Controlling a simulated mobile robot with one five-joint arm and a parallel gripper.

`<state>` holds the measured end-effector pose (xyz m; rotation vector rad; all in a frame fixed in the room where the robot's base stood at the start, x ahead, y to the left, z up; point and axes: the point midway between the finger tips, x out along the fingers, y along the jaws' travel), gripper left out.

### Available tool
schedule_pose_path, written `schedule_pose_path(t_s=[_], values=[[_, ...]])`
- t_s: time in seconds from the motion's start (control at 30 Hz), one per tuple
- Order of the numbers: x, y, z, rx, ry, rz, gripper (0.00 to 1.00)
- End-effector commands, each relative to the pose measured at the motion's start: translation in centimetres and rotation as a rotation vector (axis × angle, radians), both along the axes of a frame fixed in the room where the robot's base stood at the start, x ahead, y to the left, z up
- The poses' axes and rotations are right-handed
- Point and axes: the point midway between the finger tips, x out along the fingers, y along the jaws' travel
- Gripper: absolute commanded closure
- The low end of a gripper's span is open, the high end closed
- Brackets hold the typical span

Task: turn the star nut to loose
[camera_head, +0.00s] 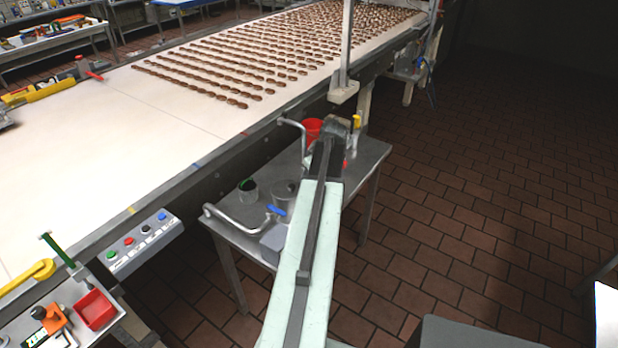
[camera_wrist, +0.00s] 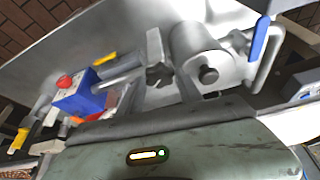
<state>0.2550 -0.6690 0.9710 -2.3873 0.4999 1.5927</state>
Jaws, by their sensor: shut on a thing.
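The star nut (camera_wrist: 158,75) is a small dark grey lobed knob near the middle of the wrist view, beside a light grey upright bar. My gripper (camera_wrist: 160,88) reaches up to it from the dark housing at the bottom, and its jaws are shut on the nut. In the head view my gripper (camera_head: 337,130) is at the far end of my pale arm, over the back of the small steel table (camera_head: 232,236). The star nut is hidden there behind my arm. I cannot tell how far the nut is turned.
A grey cylinder (camera_wrist: 198,52) and a blue-handled pipe (camera_wrist: 259,40) stand close to the right of the nut. A blue block with a red knob (camera_wrist: 78,95) is at left. The conveyor (camera_head: 120,110) runs beside the table; tiled floor at right is open.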

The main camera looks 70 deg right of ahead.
Motion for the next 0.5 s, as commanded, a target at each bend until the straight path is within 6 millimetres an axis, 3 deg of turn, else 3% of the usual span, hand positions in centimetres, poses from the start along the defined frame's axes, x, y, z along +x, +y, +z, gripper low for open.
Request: schedule_pose_path(t_s=[0.5], values=[[0.01,-0.72,0.01,-0.001,-0.001,0.470,0.98]])
